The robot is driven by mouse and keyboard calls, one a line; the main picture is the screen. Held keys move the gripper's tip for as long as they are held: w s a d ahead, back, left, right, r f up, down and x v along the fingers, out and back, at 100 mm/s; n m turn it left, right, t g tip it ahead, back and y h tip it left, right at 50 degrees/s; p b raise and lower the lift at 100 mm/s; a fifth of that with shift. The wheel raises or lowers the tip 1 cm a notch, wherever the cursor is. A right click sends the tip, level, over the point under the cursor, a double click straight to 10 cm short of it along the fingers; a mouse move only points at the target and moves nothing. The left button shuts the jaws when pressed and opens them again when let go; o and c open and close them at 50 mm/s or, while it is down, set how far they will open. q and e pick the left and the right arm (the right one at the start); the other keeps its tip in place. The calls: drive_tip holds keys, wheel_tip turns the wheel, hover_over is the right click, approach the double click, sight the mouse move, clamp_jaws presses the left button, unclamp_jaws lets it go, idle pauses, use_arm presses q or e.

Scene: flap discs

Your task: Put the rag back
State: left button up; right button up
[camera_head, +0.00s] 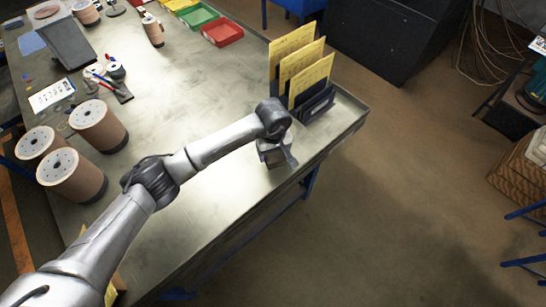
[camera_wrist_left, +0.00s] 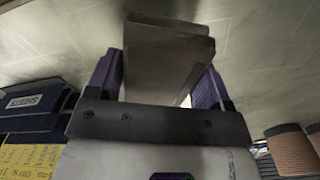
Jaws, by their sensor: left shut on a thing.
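My left gripper (camera_head: 275,155) is near the table's right edge, in front of the file holder. In the left wrist view, its two purple-blue fingers (camera_wrist_left: 160,82) are shut on a grey, block-shaped thing (camera_wrist_left: 168,55) with flat faces. I cannot tell whether this is the rag. The head view shows it only in part, as the wrist covers much of it. A flat blue patch (camera_head: 31,42) lies on the table at the far left; I cannot tell if it is cloth. My right gripper is not in view.
A file holder (camera_head: 318,103) with yellow sheets stands at the table's right corner. Large spools (camera_head: 72,175) stand at the left. Red, green and yellow bins (camera_head: 222,32) line the back. The middle of the metal table (camera_head: 190,90) is clear.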

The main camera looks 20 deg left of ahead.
sight(273, 158)
use_arm(q)
drive_tip(key=shift+f, duration=2.1)
drive_tip(key=shift+f+b, duration=0.1)
drive_tip(key=shift+b, duration=0.2)
drive_tip(key=o, duration=0.9)
